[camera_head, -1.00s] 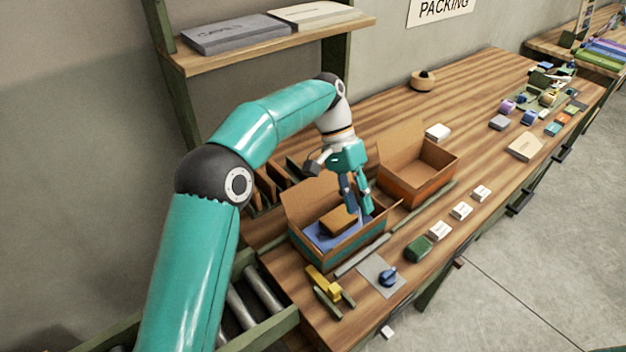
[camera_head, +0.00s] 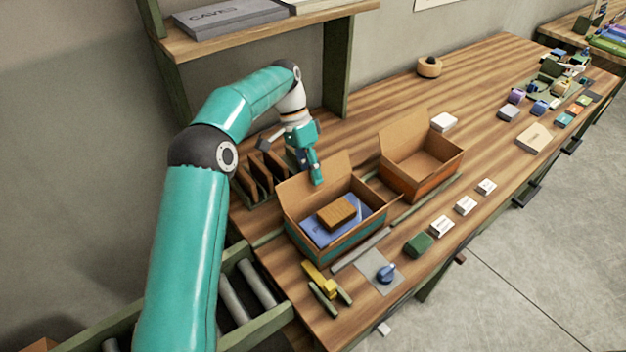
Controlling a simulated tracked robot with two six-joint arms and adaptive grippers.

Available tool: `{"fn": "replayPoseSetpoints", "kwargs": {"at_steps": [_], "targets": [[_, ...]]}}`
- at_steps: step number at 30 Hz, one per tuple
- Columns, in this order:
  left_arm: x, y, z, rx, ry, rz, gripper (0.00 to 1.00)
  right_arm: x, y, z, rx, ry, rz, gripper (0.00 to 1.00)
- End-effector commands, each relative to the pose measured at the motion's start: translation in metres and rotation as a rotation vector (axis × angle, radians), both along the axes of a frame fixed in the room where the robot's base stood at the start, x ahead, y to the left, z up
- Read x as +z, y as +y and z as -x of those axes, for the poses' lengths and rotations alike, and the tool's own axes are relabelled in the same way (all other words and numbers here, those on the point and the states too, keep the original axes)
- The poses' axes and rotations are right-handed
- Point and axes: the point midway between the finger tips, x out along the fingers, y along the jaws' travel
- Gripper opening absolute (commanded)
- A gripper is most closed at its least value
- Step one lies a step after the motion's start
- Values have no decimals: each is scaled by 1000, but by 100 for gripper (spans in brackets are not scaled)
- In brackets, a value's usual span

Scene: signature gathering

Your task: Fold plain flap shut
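The near box (camera_head: 335,250) has a teal band and stands open on the bench. It holds a blue item (camera_head: 318,232) with a brown block (camera_head: 337,212) on top. Its plain cardboard flap (camera_head: 300,195) stands up along the back edge. My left gripper (camera_head: 313,178) points down at that flap's upper edge, at the far side of the box. Its fingertips overlap the flap in the picture; I cannot tell whether they touch it. The finger gap is unclear from this angle, and nothing shows held. My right gripper is out of view.
An orange-banded open box (camera_head: 405,188) stands to the right, its flap raised. Dark upright dividers (camera_head: 258,180) stand behind the near box. A yellow tool (camera_head: 322,280), a blue-handled stamp (camera_head: 386,272) and a green block (camera_head: 418,244) lie in front. A shelf (camera_head: 270,38) hangs above.

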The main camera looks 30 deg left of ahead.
Motion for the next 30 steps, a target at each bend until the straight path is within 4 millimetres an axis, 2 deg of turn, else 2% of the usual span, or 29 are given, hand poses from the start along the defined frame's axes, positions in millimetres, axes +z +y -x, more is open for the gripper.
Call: {"fn": "replayPoseSetpoints", "kwargs": {"at_steps": [6, 15, 16, 21, 30], "targets": [[-16, -7, 3, 0, 0, 1, 29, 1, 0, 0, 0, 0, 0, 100], [-18, -8, 3, 0, 0, 0, 29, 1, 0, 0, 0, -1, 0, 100], [-18, -8, 3, 0, 0, 0, 28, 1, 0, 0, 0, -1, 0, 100], [-18, -8, 3, 0, 0, 0, 0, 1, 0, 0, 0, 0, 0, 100], [-18, -7, 3, -1, -2, -3, 0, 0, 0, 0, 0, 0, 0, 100]]}}
